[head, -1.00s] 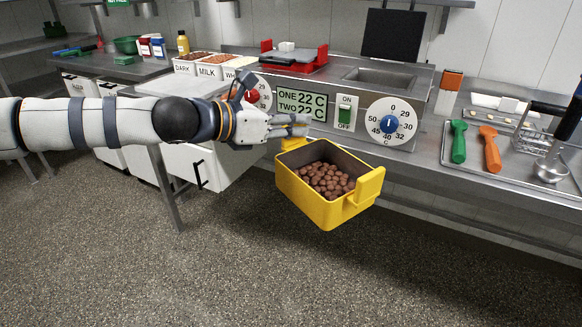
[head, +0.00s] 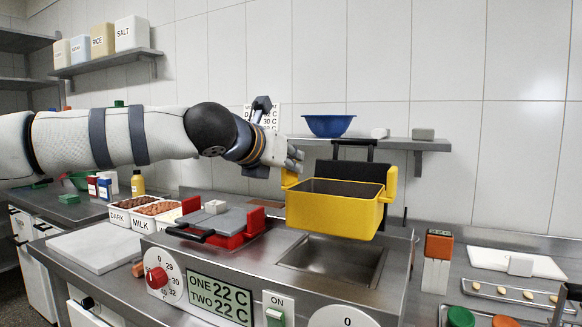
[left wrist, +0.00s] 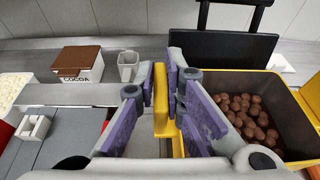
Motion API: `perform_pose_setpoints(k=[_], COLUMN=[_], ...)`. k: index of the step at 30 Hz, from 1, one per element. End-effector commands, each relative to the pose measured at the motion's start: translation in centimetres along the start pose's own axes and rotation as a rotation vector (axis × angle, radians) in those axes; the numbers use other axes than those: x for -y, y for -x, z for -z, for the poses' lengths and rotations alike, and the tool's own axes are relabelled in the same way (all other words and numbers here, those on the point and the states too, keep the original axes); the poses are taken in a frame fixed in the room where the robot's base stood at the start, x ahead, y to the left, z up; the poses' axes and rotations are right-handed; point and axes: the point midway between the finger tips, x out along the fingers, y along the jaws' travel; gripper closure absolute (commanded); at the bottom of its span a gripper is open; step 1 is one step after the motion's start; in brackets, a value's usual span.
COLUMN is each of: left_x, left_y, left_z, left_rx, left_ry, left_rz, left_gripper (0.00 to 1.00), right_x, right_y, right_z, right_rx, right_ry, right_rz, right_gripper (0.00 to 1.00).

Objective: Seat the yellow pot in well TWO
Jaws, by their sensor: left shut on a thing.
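The yellow pot (head: 332,212) hangs in the air above the open rectangular well (head: 325,268) in the steel machine top, and looks roughly level. My left gripper (head: 292,168) is shut on the pot's left handle. In the left wrist view the purple finger pads clasp the yellow handle (left wrist: 161,98), and brown round pieces (left wrist: 248,118) lie inside the pot. The left compartment is covered by a grey lid-like slab (head: 215,218) with red ends. No label marks the wells themselves in view. My right gripper is not seen.
A black panel (head: 350,174) stands behind the pot. Labelled tubs (head: 148,212) stand at left. An orange-topped block (head: 438,246) is right of the machine. A shelf with a blue bowl (head: 330,125) is on the wall behind. The display (head: 218,298) and ON switch (head: 275,310) face front.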

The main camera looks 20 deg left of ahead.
Motion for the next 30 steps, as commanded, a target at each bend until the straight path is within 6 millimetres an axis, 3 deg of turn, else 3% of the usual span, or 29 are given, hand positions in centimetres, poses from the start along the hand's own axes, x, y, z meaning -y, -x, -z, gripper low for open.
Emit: perform_pose_setpoints(k=[15, 24, 30], left_x=[0.1, -0.1, -0.1], left_y=[0.5, -1.3, -1.6], left_z=[-0.5, 3.9, 5.2], left_rx=[0.012, -0.004, 0.001], left_ry=[0.002, 0.002, 0.003], left_rz=[0.003, 0.003, 0.003], left_gripper=[1.0, 1.0, 1.0], right_x=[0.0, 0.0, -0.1], right_y=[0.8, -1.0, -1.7], right_z=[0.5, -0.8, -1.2], right_rx=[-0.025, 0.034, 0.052], right_ry=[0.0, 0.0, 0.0], right_rz=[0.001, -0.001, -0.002], right_gripper=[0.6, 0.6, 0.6])
